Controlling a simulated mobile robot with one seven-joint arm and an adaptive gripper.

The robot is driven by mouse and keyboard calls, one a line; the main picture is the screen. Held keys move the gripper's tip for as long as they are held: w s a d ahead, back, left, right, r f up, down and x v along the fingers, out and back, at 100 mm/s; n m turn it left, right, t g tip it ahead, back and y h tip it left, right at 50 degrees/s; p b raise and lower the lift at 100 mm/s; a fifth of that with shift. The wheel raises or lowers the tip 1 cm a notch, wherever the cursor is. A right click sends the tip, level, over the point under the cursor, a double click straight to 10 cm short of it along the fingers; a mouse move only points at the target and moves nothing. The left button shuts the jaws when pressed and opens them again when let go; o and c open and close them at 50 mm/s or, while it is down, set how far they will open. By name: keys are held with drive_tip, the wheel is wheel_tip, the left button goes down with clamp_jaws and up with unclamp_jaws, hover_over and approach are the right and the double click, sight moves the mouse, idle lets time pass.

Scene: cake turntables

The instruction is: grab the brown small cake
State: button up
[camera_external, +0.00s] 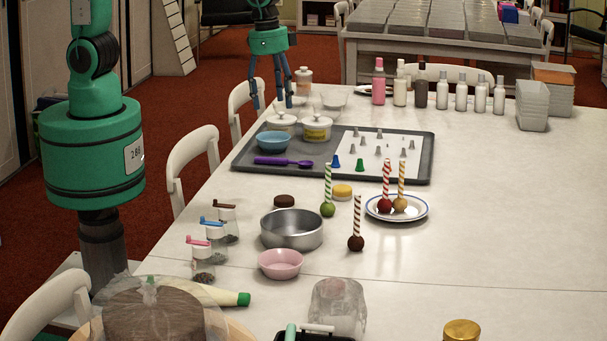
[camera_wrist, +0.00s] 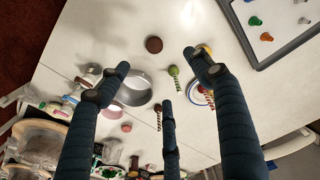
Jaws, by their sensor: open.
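A small round brown cake (camera_external: 284,201) lies flat on the white table, behind the metal pan. In the wrist view the brown cake (camera_wrist: 154,44) shows beyond and between the fingertips, clear of them. My gripper (camera_external: 273,104) is in the air towards the back of the table, well above its surface, with its fingers pointing down. In the wrist view my gripper (camera_wrist: 158,74) has its three dark fingers spread wide, with nothing between them. The cake is apart from the gripper and fully visible in the wrist view.
A metal pan (camera_external: 291,229) and a pink bowl (camera_external: 280,264) stand in front of the cake. Green (camera_external: 328,209) and brown (camera_external: 356,242) cake pops stand upright nearby. A yellow small cake (camera_external: 342,191) lies right. A grey tray (camera_external: 240,166) is behind.

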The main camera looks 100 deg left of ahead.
drive_tip(key=w+d+f, duration=0.1)
drive_tip(key=f, duration=0.5)
drive_tip(key=w+d+f+g, duration=0.1)
drive_tip(key=w+f, duration=0.1)
drive_tip(key=f, duration=0.5)
drive_tip(key=shift+d+b, duration=0.3)
drive_tip(key=shift+w, duration=0.1)
drive_tip(key=b, duration=0.2)
hover_over(283, 198)
drive_tip(key=shift+w+a+f, duration=0.1)
drive_tip(key=shift+f, duration=2.05)
drive_tip(key=shift+w+f, duration=0.1)
drive_tip(key=shift+f, duration=2)
drive_tip(key=shift+s+f+b, duration=0.15)
drive_tip(key=shift+f+b, duration=0.15)
drive_tip(key=shift+f, duration=0.7)
drive_tip(key=shift+s+f+b, duration=0.15)
drive_tip(key=shift+f+b, duration=0.1)
drive_tip(key=shift+f, duration=1.4)
